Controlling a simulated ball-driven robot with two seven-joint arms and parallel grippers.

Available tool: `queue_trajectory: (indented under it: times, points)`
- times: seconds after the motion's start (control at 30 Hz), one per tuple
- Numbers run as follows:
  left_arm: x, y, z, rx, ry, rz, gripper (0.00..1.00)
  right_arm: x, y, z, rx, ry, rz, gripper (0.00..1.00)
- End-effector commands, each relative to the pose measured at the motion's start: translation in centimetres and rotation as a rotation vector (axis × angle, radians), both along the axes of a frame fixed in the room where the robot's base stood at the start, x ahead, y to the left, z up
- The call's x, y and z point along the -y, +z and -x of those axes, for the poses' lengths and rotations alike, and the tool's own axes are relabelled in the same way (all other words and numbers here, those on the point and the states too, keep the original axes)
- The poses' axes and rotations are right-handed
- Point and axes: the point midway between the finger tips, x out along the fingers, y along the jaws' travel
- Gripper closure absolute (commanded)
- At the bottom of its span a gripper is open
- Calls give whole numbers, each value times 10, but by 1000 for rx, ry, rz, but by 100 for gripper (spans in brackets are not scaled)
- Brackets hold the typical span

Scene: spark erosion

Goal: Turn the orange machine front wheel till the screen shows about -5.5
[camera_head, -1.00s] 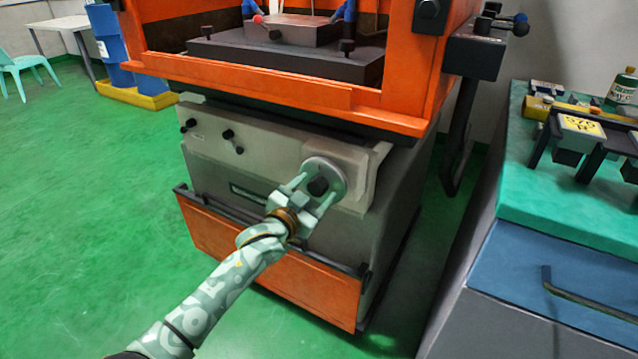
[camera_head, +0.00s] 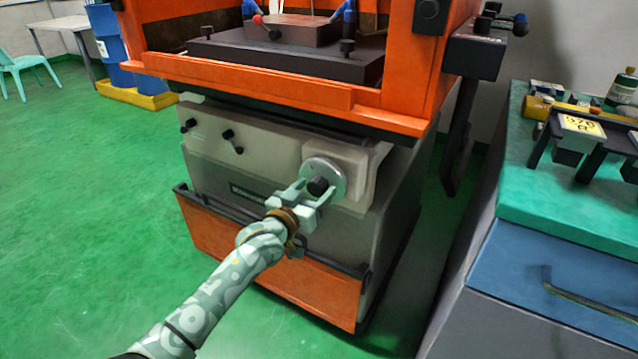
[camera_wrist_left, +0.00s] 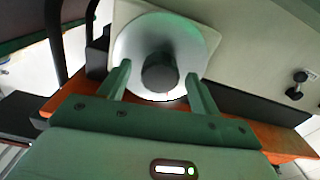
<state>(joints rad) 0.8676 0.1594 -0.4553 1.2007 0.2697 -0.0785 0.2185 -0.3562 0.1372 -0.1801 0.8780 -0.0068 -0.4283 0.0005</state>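The orange machine (camera_head: 270,82) stands in the middle of the head view. Its front wheel (camera_head: 338,172) is a pale grey disc with a dark round knob (camera_head: 318,186), on the right of the grey front panel. My left gripper (camera_head: 314,190) is at the wheel. In the left wrist view the wheel (camera_wrist_left: 135,42) and knob (camera_wrist_left: 160,72) lie ahead, and my left gripper (camera_wrist_left: 161,85) is open, its fingers to either side of the knob with visible gaps. I cannot tell whether a fingertip touches the disc. No screen reading shows. My right gripper is out of view.
Small dark knobs (camera_head: 228,135) sit on the panel left of the wheel. An orange lower panel with a dark bar (camera_head: 290,232) lies below. A teal-topped bench (camera_head: 560,210) with several items stands on the right. Green floor (camera_head: 90,200) is clear on the left.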

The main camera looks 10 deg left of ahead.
Motion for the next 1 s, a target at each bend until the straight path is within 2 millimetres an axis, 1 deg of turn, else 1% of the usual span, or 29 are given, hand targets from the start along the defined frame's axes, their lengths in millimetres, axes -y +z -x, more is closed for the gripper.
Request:
queue_trajectory:
  times: [0.17, 0.27, 0.37, 0.43, 1.0]
  points:
    - [0, 0, 0, 1, 0, -2, 37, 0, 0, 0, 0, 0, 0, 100]
    - [-1, 2, 3, 2, 0, -2, 37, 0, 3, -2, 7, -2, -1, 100]
    - [-4, 5, 12, 3, 0, -3, 37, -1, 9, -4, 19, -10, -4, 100]
    - [-6, 6, 18, 5, 0, -2, 37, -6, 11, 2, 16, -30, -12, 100]
    - [-26, 5, 70, 4, 0, -4, 37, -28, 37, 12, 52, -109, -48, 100]
